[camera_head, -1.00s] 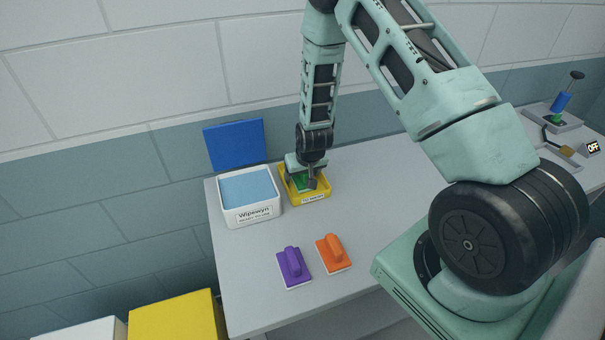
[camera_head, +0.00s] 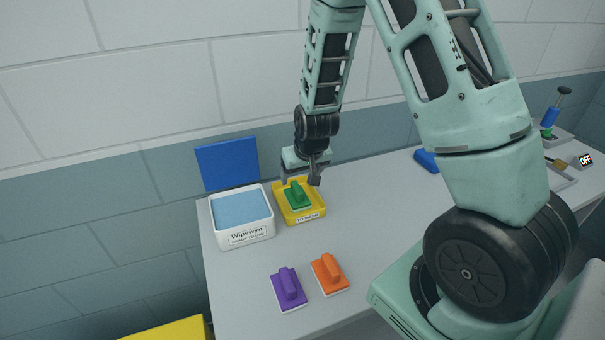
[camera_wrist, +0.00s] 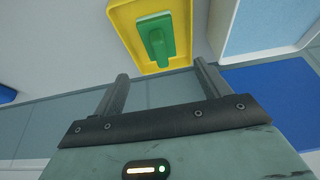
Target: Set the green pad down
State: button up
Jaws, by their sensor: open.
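The green pad (camera_head: 297,195), a flat pad with a raised handle, lies in the yellow tray (camera_head: 308,216) on the table. In the wrist view the green pad (camera_wrist: 158,42) also lies inside the yellow tray (camera_wrist: 121,20), ahead of the fingertips. My gripper (camera_head: 300,179) is open and empty, just above and behind the pad in the head view. In the wrist view my gripper (camera_wrist: 160,70) has its two fingers spread apart, with nothing between them. The fingers look clear of the pad.
A white Wipewyn box (camera_head: 243,231) with a blue lid (camera_head: 227,165) stands left of the tray. A purple pad (camera_head: 289,288) and an orange pad (camera_head: 329,273) lie in front. A blue object (camera_head: 426,160) lies farther right. The table (camera_head: 238,288) is clear around the front pads.

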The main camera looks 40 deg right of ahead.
jog(key=s+a+r+n+g+y, duration=0.1)
jog(key=s+a+r+n, duration=0.3)
jog(key=a, duration=0.5)
jog(key=s+a+r+n+g+y, duration=0.1)
jog(key=s+a+r+y, duration=0.1)
jog(key=s+a+r, duration=0.6)
jog(key=s+a+r+n+g, duration=0.1)
jog(key=s+a+n, duration=0.2)
jog(key=s, duration=0.4)
jog(key=s+a+r+n+g+h, duration=0.1)
jog(key=s+a+r+n, duration=0.1)
jog(key=s+a, duration=0.3)
jog(key=s+n, duration=0.1)
jog(key=s, duration=0.2)
jog(key=shift+a, duration=0.2)
jog(key=shift+f, duration=0.15)
notch_tip(320, 180, down, 5)
jog(key=b, duration=0.5)
